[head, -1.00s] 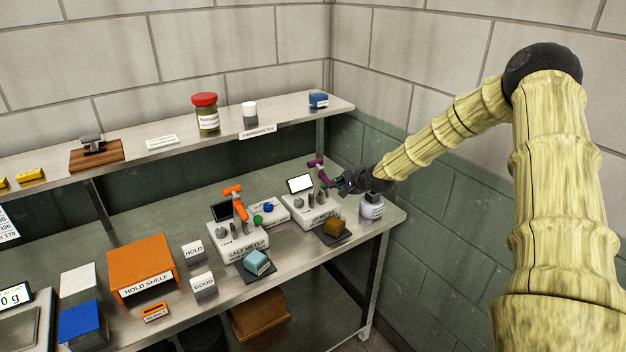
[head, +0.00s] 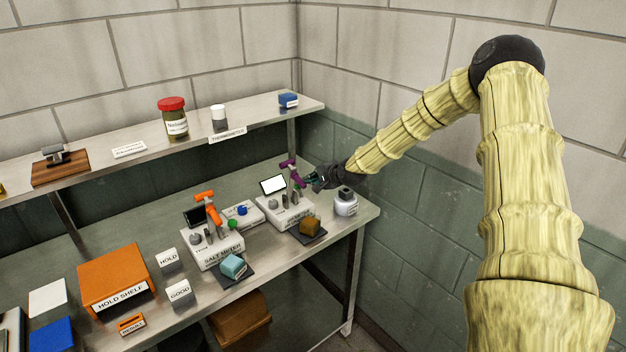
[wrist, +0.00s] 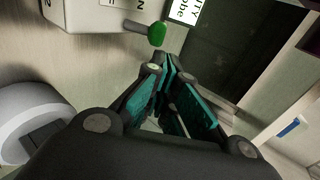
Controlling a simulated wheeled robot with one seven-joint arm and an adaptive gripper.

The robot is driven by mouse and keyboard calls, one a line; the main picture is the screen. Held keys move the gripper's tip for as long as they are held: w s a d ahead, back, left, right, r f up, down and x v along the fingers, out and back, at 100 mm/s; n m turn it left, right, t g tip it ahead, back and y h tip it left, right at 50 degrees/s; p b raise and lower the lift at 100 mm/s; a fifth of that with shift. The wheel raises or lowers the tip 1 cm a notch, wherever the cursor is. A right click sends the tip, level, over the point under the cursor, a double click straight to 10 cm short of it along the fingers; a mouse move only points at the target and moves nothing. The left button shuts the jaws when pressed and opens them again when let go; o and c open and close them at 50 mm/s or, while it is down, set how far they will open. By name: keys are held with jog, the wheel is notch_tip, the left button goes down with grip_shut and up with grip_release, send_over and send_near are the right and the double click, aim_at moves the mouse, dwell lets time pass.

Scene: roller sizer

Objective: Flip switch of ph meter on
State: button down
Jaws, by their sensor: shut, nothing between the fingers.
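The meter at the right of the bench (head: 284,217) is a white box with a lit white screen (head: 273,185), grey knobs and a purple probe (head: 291,172). Its label is too small to read, so I cannot confirm it is the pH meter. My gripper (head: 314,181) is just right of its back, beside the probe. In the wrist view my gripper (wrist: 166,69) is shut and empty, its tips just below a green-tipped lever (wrist: 157,34) on a white box (wrist: 95,12). I cannot tell whether they touch.
A white bottle (head: 345,203) with a dark cap stands right of the meter, below my arm. A brown cube (head: 310,226) sits in front. The salt meter (head: 212,250), with an orange probe, is to the left. The shelf (head: 255,124) runs behind and above.

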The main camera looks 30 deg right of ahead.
jog(key=s+d+r+b, duration=0.2)
jog(key=s+d+r, duration=0.1)
jog(key=s+r, duration=0.5)
jog(key=shift+s+d+r, duration=0.15)
jog(key=shift+s+r, duration=0.25)
jog(key=shift+r, duration=0.15)
dwell(0.6)
dwell(0.4)
